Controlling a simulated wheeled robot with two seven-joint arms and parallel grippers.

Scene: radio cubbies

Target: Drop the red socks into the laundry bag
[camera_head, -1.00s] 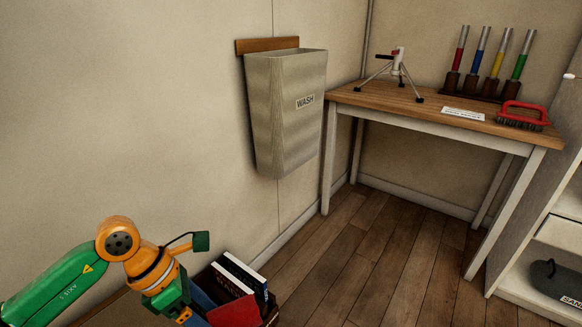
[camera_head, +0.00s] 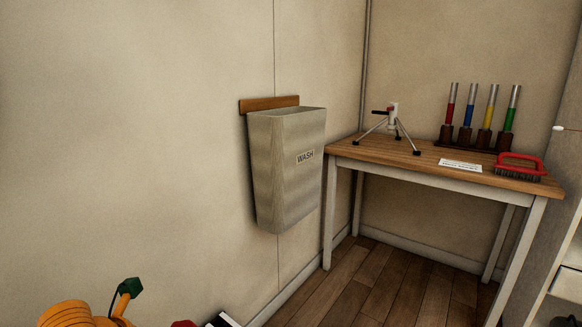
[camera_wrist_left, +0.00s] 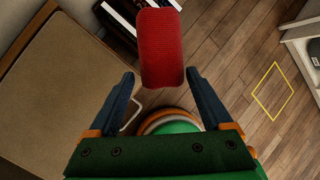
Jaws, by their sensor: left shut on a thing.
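The red socks (camera_wrist_left: 162,48) are a rounded red bundle between the fingers of my left gripper (camera_wrist_left: 161,76) in the left wrist view. The gripper is shut on them, and they stick out past the fingertips. In the head view only part of my left arm shows at the bottom left, with a small red patch (camera_head: 183,323) at the bottom edge that may be the socks. The laundry bag (camera_head: 283,180) is a grey, open-topped bag labelled WASH. It hangs on the wall from a wooden strip (camera_head: 268,104), above and right of my left arm. My right gripper is out of view.
A wooden table (camera_head: 400,158) stands right of the bag, holding a small tripod (camera_head: 392,122), several coloured tubes (camera_head: 468,118) and a red brush (camera_head: 519,165). Books (camera_wrist_left: 118,18) lie close to the socks in the wrist view. Wall space left of the bag is clear.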

